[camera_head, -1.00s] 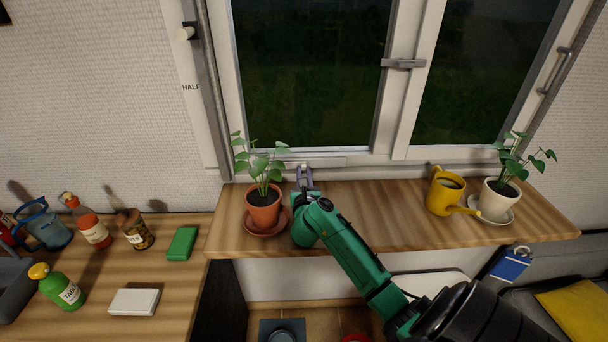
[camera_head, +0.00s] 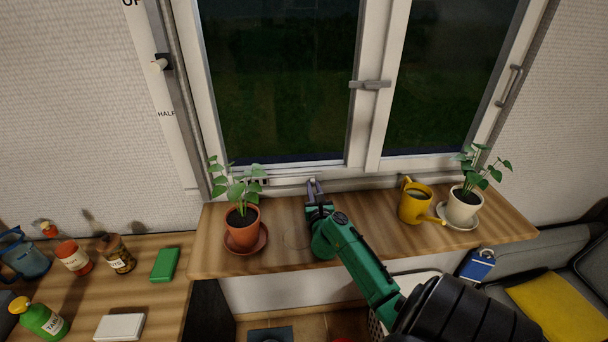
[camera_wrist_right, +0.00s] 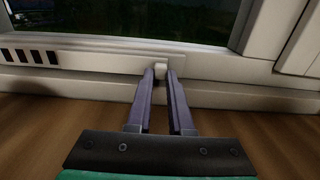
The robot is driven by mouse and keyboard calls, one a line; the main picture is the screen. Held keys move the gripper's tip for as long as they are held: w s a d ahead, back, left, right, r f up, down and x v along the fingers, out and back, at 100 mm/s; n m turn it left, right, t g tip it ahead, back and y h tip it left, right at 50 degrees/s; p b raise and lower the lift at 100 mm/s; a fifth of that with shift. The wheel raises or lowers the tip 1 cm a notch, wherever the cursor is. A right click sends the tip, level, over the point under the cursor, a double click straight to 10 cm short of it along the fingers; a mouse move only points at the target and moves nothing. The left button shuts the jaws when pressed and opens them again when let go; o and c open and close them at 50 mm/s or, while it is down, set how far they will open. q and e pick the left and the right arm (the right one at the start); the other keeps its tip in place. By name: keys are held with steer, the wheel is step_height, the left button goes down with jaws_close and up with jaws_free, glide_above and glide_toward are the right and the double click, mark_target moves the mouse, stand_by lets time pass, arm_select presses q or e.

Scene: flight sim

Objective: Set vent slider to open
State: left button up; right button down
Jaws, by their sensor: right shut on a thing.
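The vent slider (camera_wrist_right: 110,63) is a pale bar with a small knob (camera_wrist_right: 161,68), set along the bottom of the window frame. My right gripper (camera_head: 315,184) reaches over the sill to it. In the right wrist view its two fingers (camera_wrist_right: 161,76) are shut on the knob. Dark vent slots (camera_wrist_right: 30,56) show at the left of the bar, and they also show in the head view (camera_head: 258,181) just right of the plant's leaves. My left gripper is not in view.
A potted plant (camera_head: 241,216) on a saucer stands left of my right gripper on the wooden sill (camera_head: 285,250). A yellow watering can (camera_head: 413,203) and a cream-potted plant (camera_head: 463,206) stand to the right. Bottles crowd the lower-left counter. The sill's middle is fairly clear.

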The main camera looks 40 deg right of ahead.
steer(key=c, duration=0.8)
jaws_free()
steer(key=shift+s+d, duration=0.2)
steer(key=shift+s+a, duration=0.1)
steer(key=shift+a, duration=0.1)
steer(key=b+v, duration=0.1)
steer(key=v, duration=1.2)
steer(key=shift+s+a+f+b, duration=0.1)
steer(key=shift+s+a+b, duration=0.1)
steer(key=shift+s+b, duration=0.1)
steer(key=shift+s+a, duration=0.15)
steer(key=shift+s, duration=0.1)
